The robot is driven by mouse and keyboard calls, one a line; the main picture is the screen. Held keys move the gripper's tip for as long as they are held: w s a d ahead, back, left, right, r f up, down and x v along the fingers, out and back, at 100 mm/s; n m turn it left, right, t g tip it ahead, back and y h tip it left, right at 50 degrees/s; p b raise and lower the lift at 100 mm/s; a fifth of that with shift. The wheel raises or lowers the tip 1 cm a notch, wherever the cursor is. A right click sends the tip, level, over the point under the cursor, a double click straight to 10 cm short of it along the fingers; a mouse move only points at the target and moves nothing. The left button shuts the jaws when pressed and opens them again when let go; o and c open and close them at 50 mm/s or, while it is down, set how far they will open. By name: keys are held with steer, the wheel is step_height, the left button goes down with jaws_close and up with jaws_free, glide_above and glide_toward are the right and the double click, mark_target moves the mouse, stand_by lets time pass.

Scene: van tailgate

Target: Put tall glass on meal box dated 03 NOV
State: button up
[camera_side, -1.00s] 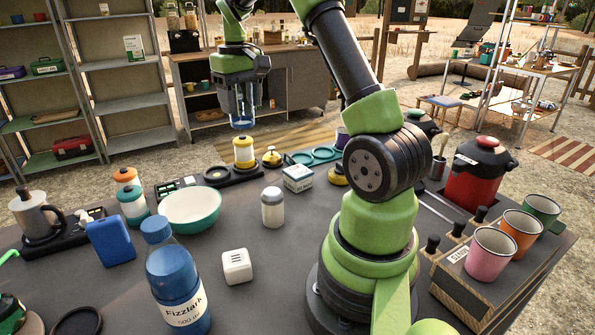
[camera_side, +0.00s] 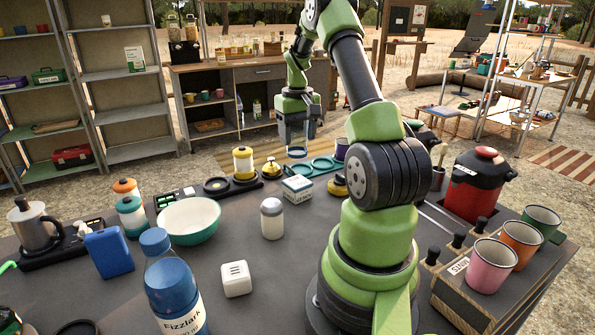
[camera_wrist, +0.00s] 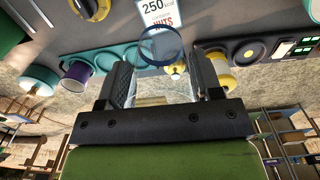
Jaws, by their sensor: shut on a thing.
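My gripper (camera_side: 298,132) is shut on the tall glass (camera_side: 297,152), a clear glass with a bluish rim.
A teal bowl (camera_side: 189,219), a blue bottle (camera_side: 172,290) and a white cube (camera_side: 236,279) are further left and nearer.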

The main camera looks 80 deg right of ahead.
step_height(320, 180, down, 7)
steer(key=shift+f, duration=0.15)
steer(key=shift+f, duration=0.15)
steer(key=o, duration=0.9)
steer(key=shift+o, duration=0.2)
